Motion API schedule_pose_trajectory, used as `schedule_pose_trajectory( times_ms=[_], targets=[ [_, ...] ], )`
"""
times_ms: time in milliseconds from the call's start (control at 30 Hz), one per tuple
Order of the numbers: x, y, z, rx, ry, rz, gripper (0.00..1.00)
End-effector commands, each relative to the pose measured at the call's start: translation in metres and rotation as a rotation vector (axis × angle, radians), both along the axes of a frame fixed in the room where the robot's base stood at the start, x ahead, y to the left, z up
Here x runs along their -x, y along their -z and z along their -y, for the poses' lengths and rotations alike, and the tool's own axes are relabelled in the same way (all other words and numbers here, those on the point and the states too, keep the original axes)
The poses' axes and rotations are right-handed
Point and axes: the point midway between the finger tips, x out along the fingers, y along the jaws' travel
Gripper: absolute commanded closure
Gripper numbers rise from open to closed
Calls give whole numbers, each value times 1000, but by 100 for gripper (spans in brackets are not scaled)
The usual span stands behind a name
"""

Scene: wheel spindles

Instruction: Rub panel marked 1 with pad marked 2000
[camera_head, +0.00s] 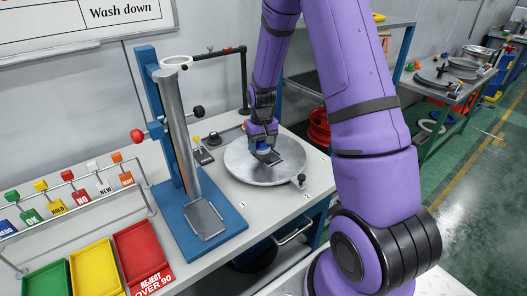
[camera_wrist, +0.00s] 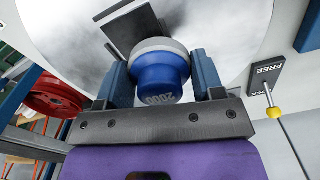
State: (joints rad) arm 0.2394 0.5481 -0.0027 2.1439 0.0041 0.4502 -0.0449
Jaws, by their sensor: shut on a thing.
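My gripper (camera_head: 262,147) is over the round grey disc (camera_head: 246,172) on the bench. In the wrist view its two blue fingers (camera_wrist: 162,80) are shut on the blue pad marked 2000 (camera_wrist: 160,85), which has a round handle and a pale grey head. The pad's head is at or close to the disc face; I cannot tell whether it touches. A dark square plate (camera_head: 291,152) lies on the disc beside the gripper and shows just beyond the pad in the wrist view (camera_wrist: 128,28). Dark smudges mark the disc. I cannot read a panel number 1 on it.
A tag reading FREE (camera_wrist: 264,73) with a yellow-tipped lever (camera_wrist: 273,113) is beside the disc. A blue stand with a grey column (camera_head: 180,130) is left of it. Red (camera_head: 140,250) and yellow (camera_head: 97,268) trays and hanging tags stand further left.

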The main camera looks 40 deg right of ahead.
Motion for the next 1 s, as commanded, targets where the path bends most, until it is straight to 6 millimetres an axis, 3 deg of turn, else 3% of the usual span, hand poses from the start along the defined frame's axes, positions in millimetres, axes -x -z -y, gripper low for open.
schedule_pose_trajectory(
  times_ms=[500,1000],
  targets=[
    [-6,-45,-2,0,0,1,64],
    [-6,-47,-3,0,0,1,64]
  ],
)
